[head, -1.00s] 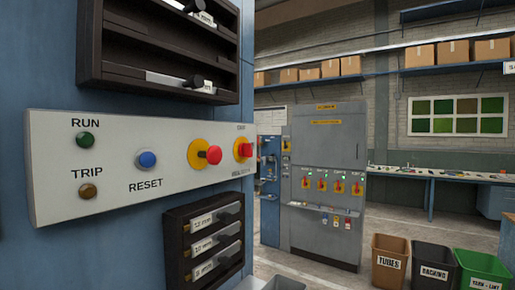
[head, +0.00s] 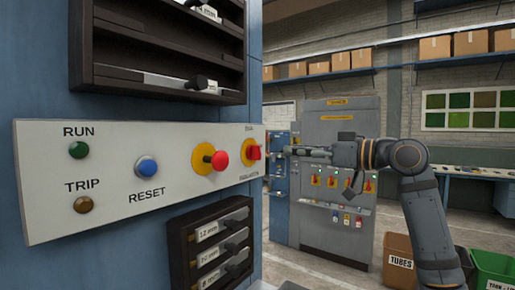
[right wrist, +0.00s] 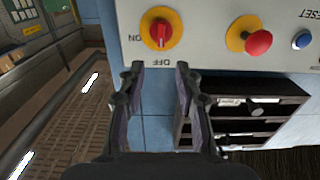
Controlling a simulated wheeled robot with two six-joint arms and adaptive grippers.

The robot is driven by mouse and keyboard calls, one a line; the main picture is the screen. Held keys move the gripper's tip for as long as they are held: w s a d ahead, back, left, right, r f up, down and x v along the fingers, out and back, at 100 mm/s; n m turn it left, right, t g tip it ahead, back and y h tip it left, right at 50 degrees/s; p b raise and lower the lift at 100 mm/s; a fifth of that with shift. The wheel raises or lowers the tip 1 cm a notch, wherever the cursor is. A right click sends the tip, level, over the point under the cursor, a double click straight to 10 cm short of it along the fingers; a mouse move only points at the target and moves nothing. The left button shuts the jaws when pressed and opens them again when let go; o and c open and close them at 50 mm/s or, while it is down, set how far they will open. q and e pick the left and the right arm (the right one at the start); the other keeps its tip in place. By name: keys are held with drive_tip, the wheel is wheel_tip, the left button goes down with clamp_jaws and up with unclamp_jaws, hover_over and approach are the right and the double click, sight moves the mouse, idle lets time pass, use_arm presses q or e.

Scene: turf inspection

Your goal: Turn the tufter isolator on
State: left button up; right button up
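The isolator is a red rotary handle on a round yellow plate (head: 253,152) at the right end of a pale control panel (head: 120,175). In the right wrist view the isolator (right wrist: 160,32) sits straight ahead of the fingers, its handle lined up with the OFF label (right wrist: 160,62). The ON label (right wrist: 134,37) is to its left there. My right gripper (right wrist: 158,69) is open and empty, its fingertips just short of the handle and apart from it. In the head view my right gripper (head: 288,151) comes from the right, beside the panel edge. My left gripper is not in view.
A red mushroom button on yellow (head: 212,159) and a blue RESET button (head: 146,167) sit beside the isolator. Dark racks are above and below the panel (head: 212,245). A grey cabinet (head: 335,125) with similar handles stands behind. Bins (head: 398,262) stand on the floor.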

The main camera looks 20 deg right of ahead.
sight(260, 147)
drive_tip(key=p+x, duration=0.4)
drive_tip(key=x, duration=0.6)
drive_tip(key=shift+w+a+p, duration=0.1)
drive_tip(key=shift+a+p, duration=0.15)
drive_tip(key=shift+p, duration=0.15)
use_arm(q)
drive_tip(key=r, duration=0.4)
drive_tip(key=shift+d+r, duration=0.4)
use_arm(e)
drive_tip(key=shift+w+d+f, duration=0.15)
drive_tip(key=shift+w, duration=0.15)
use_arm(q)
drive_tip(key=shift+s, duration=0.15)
use_arm(e)
drive_tip(key=shift+s, duration=0.1)
clamp_jaws()
